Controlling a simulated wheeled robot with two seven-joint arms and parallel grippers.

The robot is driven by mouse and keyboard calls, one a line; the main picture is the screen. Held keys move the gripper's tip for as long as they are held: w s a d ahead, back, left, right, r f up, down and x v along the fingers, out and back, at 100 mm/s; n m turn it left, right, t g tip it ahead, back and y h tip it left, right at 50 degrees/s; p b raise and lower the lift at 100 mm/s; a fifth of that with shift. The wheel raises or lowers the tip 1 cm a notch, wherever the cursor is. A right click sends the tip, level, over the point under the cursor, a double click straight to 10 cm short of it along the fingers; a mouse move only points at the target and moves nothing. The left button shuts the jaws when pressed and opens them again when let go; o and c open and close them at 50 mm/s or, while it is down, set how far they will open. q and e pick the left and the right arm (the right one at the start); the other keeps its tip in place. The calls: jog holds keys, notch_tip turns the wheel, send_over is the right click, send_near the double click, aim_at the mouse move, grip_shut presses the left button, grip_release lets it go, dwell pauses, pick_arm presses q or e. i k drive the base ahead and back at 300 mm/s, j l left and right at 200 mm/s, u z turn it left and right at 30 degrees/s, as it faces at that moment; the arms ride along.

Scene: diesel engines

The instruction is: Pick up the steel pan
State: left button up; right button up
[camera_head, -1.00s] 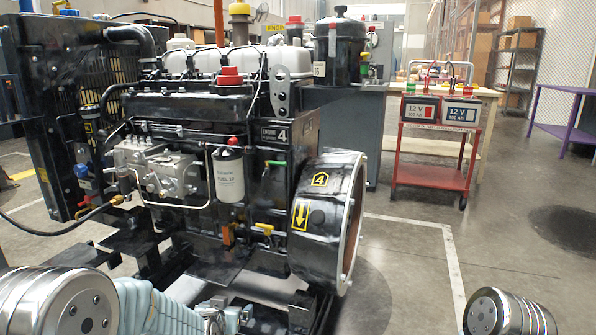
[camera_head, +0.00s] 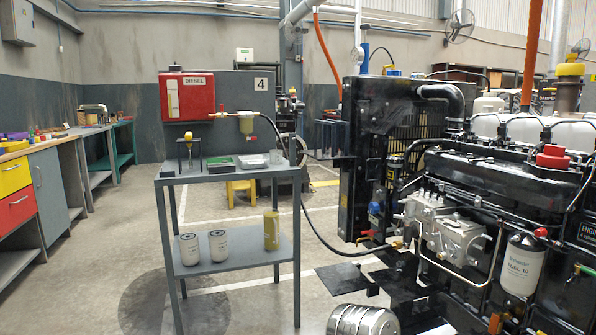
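Neither of my grippers shows in the head view. Only a round silver part of one of my arms shows at the bottom edge.
A black-and-green tray (camera_head: 220,163) lies left of the pan. White filters (camera_head: 218,246) and a gold canister (camera_head: 271,230) stand on the lower shelf. The engine (camera_head: 470,220) fills the right side. A workbench (camera_head: 45,190) runs along the left; floor between is clear.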

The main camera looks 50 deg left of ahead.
aim_at(245, 163)
jog(key=u, duration=2)
jog(key=i, duration=0.15)
